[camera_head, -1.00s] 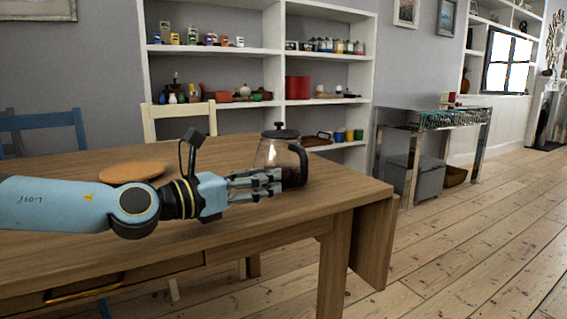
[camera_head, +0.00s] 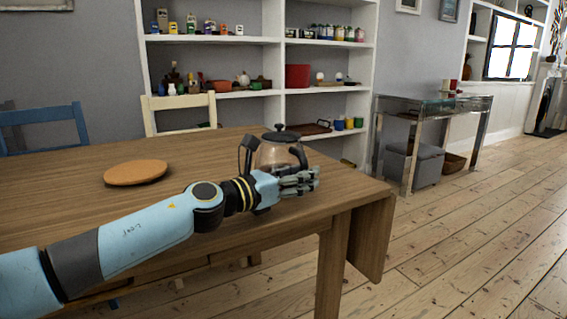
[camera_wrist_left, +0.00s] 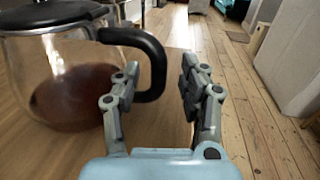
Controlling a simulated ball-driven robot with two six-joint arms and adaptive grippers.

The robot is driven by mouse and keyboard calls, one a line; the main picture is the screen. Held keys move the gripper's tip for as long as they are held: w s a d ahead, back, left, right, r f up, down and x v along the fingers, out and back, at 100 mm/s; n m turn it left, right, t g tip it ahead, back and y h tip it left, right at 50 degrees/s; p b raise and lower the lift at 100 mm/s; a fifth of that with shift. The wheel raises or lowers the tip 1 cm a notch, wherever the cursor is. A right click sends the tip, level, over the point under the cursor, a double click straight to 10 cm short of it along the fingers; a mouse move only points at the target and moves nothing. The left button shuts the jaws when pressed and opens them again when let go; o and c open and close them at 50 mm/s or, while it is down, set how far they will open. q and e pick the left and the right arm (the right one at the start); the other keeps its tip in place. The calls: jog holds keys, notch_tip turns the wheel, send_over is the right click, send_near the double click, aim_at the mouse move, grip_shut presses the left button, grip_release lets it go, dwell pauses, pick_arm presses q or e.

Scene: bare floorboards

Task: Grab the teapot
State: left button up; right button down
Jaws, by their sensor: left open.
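The teapot (camera_head: 277,152) is a glass pot with a black lid and black handle, standing upright near the right end of the wooden table (camera_head: 80,215). In the left wrist view the teapot (camera_wrist_left: 65,85) is at the left with dark liquid inside, and its black handle (camera_wrist_left: 152,65) curves toward the fingers. My left gripper (camera_head: 312,180) is in front of the teapot in the head view and hides its lower part. In the wrist view my left gripper (camera_wrist_left: 158,85) is open, with its fingers near the handle and nothing held between them. My right gripper is not in view.
A round orange-brown board (camera_head: 136,172) lies on the table to the left. A cream chair (camera_head: 180,113) and a blue chair (camera_head: 42,122) stand behind the table. White shelves (camera_head: 215,42) are at the back. Open floor (camera_head: 460,240) lies to the right.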

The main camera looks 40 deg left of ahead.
pick_arm(q)
jog(key=shift+x, duration=0.8)
grip_shut()
jog(key=shift+r, duration=0.1)
